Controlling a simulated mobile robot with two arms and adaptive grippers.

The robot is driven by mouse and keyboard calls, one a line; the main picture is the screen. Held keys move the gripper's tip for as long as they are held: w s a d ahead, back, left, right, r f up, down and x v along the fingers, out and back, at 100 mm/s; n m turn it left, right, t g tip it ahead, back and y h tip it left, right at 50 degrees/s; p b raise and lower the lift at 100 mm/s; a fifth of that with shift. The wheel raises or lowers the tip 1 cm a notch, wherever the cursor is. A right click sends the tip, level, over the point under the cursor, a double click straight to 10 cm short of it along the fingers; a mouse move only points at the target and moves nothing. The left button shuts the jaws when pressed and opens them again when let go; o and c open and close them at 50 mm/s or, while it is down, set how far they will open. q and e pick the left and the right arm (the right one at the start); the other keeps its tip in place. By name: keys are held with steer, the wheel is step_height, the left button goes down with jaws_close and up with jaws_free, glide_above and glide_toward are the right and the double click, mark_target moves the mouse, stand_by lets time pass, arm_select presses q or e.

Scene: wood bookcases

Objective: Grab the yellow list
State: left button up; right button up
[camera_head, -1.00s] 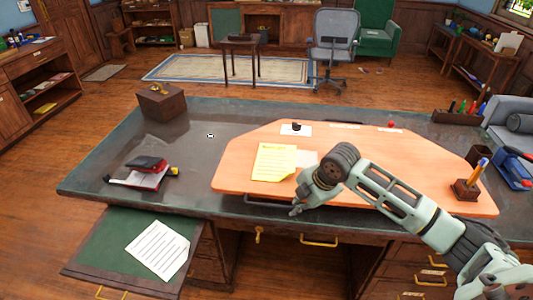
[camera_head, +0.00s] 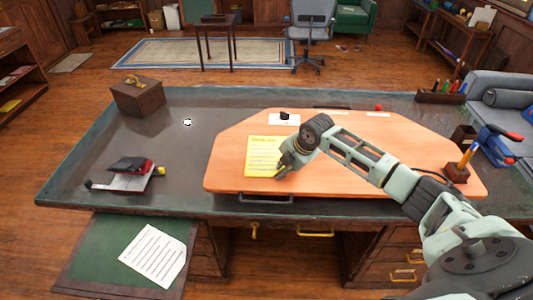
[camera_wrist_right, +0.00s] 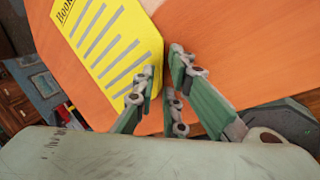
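The yellow list (camera_head: 262,155) lies flat on the orange desk board (camera_head: 350,170), with lines of print on it. It also shows in the right wrist view (camera_wrist_right: 105,45), at the upper left. My right gripper (camera_head: 283,172) is at the list's lower right edge in the head view. In the right wrist view my right gripper (camera_wrist_right: 163,65) has its fingers apart, with one fingertip over the list's edge and the other over the bare board. Nothing is seen held between them. My left gripper is in neither view.
A wooden box (camera_head: 138,96) and a red and black stapler-like item (camera_head: 130,173) stand at the desk's left. A white printed sheet (camera_head: 153,255) lies on the green pull-out leaf. A pen holder (camera_head: 457,172) stands at the right. The desk's left part is mostly clear.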

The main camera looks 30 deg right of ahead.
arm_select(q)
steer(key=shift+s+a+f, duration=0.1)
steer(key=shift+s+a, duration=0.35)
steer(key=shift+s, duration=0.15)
